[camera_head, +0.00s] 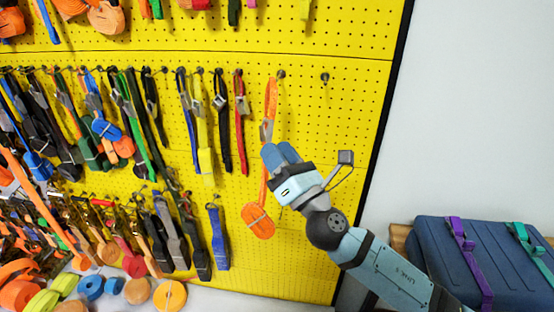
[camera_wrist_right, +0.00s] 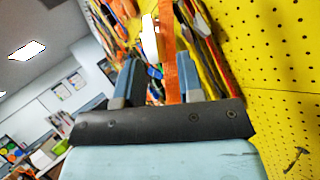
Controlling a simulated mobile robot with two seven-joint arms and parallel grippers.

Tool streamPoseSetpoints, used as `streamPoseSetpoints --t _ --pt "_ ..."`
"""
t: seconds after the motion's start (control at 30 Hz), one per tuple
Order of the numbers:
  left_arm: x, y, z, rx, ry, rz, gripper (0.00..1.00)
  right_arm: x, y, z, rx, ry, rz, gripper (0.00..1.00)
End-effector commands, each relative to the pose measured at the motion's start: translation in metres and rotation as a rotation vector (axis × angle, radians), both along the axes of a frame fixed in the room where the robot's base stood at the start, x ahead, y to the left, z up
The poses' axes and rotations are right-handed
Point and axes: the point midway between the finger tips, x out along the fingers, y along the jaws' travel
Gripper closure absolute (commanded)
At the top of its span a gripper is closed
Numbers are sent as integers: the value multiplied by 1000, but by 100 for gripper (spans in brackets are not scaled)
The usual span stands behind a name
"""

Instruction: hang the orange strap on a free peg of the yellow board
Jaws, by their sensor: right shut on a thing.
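The orange strap (camera_head: 270,100) hangs in front of the yellow board (camera_head: 330,150), with a metal buckle partway down and a rolled orange end (camera_head: 258,220) at the bottom. Its upper end is close beside a peg (camera_head: 281,74); I cannot tell whether it is looped over it. My right gripper (camera_head: 279,153) is shut on the strap just below the buckle and hides part of it. In the right wrist view, an orange band (camera_wrist_right: 168,45) runs up by the fingers (camera_wrist_right: 158,64). Another peg (camera_head: 325,77), to the right, is bare. My left gripper is not in view.
Many coloured straps hang closely on the left, the nearest a red one (camera_head: 240,120). Rolled straps (camera_head: 170,295) lie below on a white surface. A blue case (camera_head: 480,260) with purple and green straps stands at the lower right. The board's right side is clear.

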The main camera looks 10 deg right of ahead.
Motion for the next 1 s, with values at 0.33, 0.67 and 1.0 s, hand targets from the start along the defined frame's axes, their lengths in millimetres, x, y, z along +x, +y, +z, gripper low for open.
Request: streamPoseSetpoints --t 0.33,0.67,1.0 --pt "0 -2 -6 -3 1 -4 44 20 -8 -3 -1 0 0 90" --pt "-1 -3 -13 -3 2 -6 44 38 -16 -5 -1 -1 -2 90" --pt "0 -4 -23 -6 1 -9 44 55 -23 -12 0 1 -1 90"
